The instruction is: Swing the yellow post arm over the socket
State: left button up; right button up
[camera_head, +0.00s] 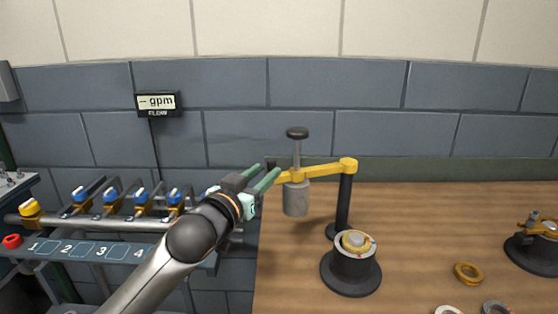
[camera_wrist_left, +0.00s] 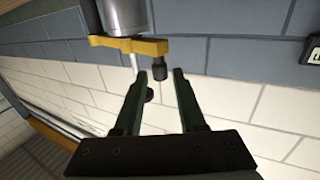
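The yellow post arm (camera_head: 322,170) reaches left from the top of a black post (camera_head: 344,203). A grey cylinder (camera_head: 296,200) hangs from it, with a black knob (camera_head: 297,133) above. The socket is probably the round black holder (camera_head: 350,279) with a pale, yellow-topped part in it; the cylinder hangs to its left. My left gripper (camera_head: 268,175) is open at the arm's free end. In the left wrist view, the arm's dark end peg (camera_wrist_left: 158,71) lies at the gap between the open fingertips (camera_wrist_left: 160,76); contact is unclear. My right gripper is out of view.
A yellow ring (camera_head: 468,273) and pale and grey rings lie on the wooden table (camera_head: 420,225). Another black holder (camera_head: 532,255) stands at the right. A pipe rack with blue valves (camera_head: 110,222) stands left of the table. A gauge (camera_head: 157,104) hangs on the wall.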

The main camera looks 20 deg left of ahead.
pick_arm(q)
jog(key=w+d, duration=0.1)
jog(key=w, duration=0.6)
jog(key=shift+c, duration=0.3)
grip_shut()
dwell(1.1)
